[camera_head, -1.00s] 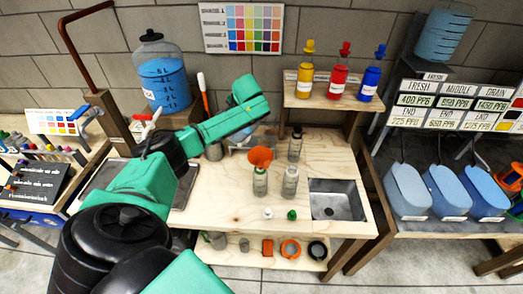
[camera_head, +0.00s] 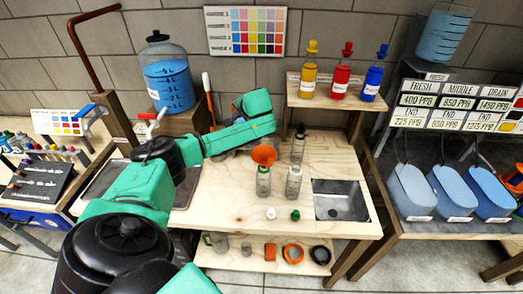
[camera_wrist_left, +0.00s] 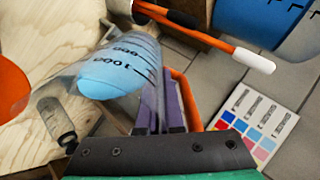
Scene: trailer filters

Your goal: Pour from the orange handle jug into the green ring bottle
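The orange handle jug (camera_wrist_left: 125,70) is clear, with black scale marks and blue liquid. It is tilted in the left wrist view. Its orange handle (camera_wrist_left: 192,100) is at the purple fingers of my left gripper (camera_wrist_left: 168,112), which look shut on it. In the head view my left arm largely hides gripper and jug. A clear bottle (camera_head: 263,184), apparently the green ring bottle, stands upright on the wooden table with an orange funnel (camera_head: 264,155) in its mouth. The funnel's edge shows in the wrist view (camera_wrist_left: 12,88), left of the jug. My right gripper is not in view.
A second clear bottle (camera_head: 293,184) stands right beside it, and a dark-capped bottle (camera_head: 299,146) behind. A white cap (camera_head: 271,213) and a green cap (camera_head: 295,215) lie in front.

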